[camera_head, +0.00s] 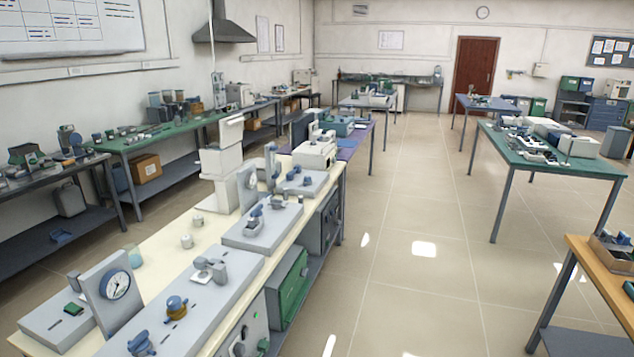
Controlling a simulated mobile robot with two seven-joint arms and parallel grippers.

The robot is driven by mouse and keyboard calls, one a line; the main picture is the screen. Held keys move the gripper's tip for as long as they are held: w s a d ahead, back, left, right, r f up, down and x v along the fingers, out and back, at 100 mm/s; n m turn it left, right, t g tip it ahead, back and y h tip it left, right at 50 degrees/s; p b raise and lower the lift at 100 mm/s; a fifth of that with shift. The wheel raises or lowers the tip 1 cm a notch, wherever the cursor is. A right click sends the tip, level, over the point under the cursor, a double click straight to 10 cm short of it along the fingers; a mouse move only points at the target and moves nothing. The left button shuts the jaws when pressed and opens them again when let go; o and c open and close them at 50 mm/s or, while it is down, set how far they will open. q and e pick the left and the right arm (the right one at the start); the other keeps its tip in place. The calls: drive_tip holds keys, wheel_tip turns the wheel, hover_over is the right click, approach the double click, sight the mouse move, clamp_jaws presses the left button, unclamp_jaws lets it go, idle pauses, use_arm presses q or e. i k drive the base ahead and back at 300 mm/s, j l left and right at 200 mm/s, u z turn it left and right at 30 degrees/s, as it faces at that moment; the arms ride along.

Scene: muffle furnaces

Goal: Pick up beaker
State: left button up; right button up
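A small translucent, pale teal vessel (134,256) that looks like a beaker stands upright on the cream-topped bench (165,270) at the lower left, behind the gauge plate. It is small, and its contents cannot be made out. Two small whitish cups (187,241) stand to its right on the same bench, one a little farther back. Neither of my grippers is in view, and nothing is seen touching the vessel.
A round gauge on a grey plate (117,284) and grey instrument boxes (185,303) line the bench's near side. A tall white apparatus (220,165) stands behind the cups. Open tiled floor (420,215) lies to the right, with a green-topped table (555,160) beyond.

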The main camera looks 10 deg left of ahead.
sight(133, 255)
drive_tip(key=i+l+u, duration=1.1)
drive_tip(key=i+l, duration=0.05)
